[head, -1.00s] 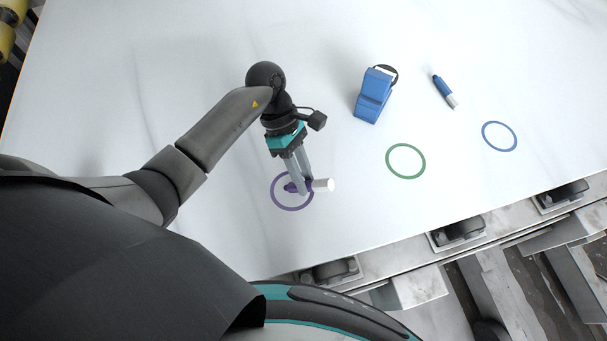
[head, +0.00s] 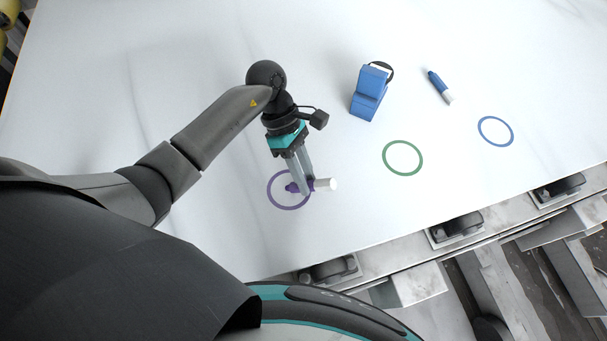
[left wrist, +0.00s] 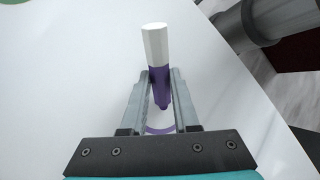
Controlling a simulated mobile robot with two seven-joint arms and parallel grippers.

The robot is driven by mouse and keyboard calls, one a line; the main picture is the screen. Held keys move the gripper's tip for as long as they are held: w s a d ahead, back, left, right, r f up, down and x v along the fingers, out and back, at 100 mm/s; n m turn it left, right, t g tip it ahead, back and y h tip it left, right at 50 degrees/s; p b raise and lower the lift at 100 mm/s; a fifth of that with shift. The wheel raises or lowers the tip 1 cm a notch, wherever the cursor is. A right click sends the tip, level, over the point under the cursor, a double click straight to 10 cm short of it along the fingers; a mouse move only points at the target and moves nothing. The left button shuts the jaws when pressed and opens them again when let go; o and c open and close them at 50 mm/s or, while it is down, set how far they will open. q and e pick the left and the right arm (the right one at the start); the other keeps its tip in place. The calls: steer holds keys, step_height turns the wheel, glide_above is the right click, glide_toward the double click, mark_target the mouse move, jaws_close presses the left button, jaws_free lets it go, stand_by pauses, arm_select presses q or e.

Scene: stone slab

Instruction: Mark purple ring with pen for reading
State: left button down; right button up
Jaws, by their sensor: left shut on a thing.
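A purple ring (head: 270,200) is drawn on the white slab, in the head view at the lower middle. My left gripper (head: 306,190) is over the ring's right part and is shut on a purple pen with a white end (head: 326,185). In the head view the pen's purple end lies inside the ring's outline and its white end points right. In the left wrist view the pen (left wrist: 157,60) sits between the two fingers, and an arc of the purple ring (left wrist: 160,130) shows below it. I cannot tell whether the pen touches the slab. My right gripper is not in view.
A blue device (head: 369,95), a blue pen (head: 440,88), a green ring (head: 386,163) and a blue ring (head: 480,127) are to the right on the slab (head: 200,60). The slab's front edge runs below the rings. The left and back areas are clear.

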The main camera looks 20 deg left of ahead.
arm_select(q)
steer(key=shift+w+d+b, duration=0.1)
steer(key=shift+d+b, duration=0.65)
steer(key=shift+d, duration=0.5)
stand_by(1.8)
steer(key=shift+r+p, duration=2.5)
steer(key=shift+r, duration=1.05)
steer(key=shift+f, duration=0.1)
